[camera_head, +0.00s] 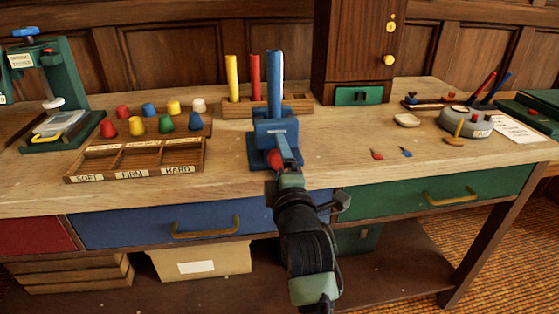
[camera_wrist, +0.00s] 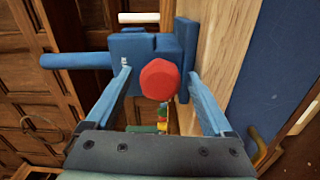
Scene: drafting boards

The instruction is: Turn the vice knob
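The blue vice (camera_head: 262,131) stands near the table's front edge, with a blue rod (camera_head: 273,82) upright in it. Its red knob (camera_head: 273,160) faces the front and is partly hidden by my gripper (camera_head: 286,155) in the head view. In the wrist view, the vice (camera_wrist: 130,46) lies ahead and the faceted red knob (camera_wrist: 159,79) shows between the two blue fingers of my gripper (camera_wrist: 159,74). The fingers are open, with a visible gap on each side of the knob.
A rack (camera_head: 238,110) with yellow and red rods stands behind the vice. A sorting tray (camera_head: 140,172) and several coloured caps lie to the left. Two small tips (camera_head: 377,154) and a grey round device (camera_head: 465,123) lie to the right. A drawer handle (camera_head: 206,228) is below.

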